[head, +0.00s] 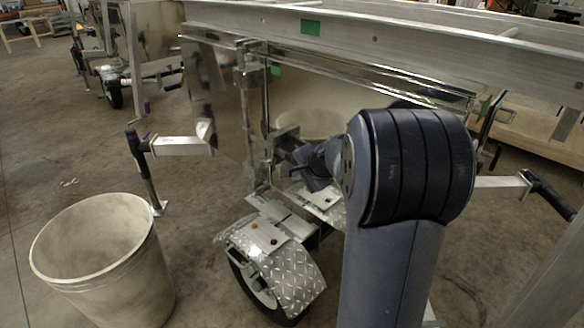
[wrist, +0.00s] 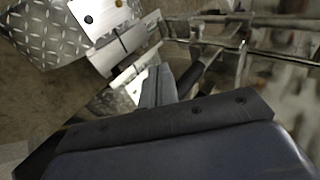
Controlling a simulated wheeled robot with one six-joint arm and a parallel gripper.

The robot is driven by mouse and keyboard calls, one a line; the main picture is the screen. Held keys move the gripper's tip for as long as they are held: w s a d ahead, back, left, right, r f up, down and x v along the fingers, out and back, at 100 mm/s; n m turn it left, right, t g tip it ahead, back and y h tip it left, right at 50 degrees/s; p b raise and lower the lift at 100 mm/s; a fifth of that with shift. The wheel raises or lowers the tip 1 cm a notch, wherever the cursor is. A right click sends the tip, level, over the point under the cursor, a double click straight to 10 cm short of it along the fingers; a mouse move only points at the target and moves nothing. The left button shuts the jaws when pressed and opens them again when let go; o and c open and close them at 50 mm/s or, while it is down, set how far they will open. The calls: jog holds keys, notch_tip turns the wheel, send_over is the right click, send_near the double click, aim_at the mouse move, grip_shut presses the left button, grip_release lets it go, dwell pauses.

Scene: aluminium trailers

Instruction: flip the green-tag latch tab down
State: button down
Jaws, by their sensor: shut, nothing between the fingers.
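In the head view a green tag (head: 310,27) sits on the trailer's top rail. A second green tag (head: 275,70) sits on the shiny side panel below it, beside the upright latch post (head: 246,90). I cannot make out for sure which small metal piece is the latch tab, nor its position. My gripper (head: 308,176) is low beside the post's foot, above the fender, well below both tags and partly hidden by my arm. In the wrist view my gripper (wrist: 163,82) is shut and empty, pointing at blurred metal bars (wrist: 240,60). No green tag shows there.
The diamond-plate fender (head: 285,275) and wheel are below my gripper; the fender (wrist: 50,30) also shows in the wrist view. A large pale bin (head: 100,262) stands at the left front. A jack arm (head: 180,145) juts left from the trailer. Open floor lies left.

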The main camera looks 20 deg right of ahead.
jog(key=s+d+f+b, duration=0.1)
jog(key=s+f, duration=0.1)
jog(key=s, duration=0.4)
jog(key=shift+d+f, duration=0.15)
jog(key=shift+f, duration=0.25)
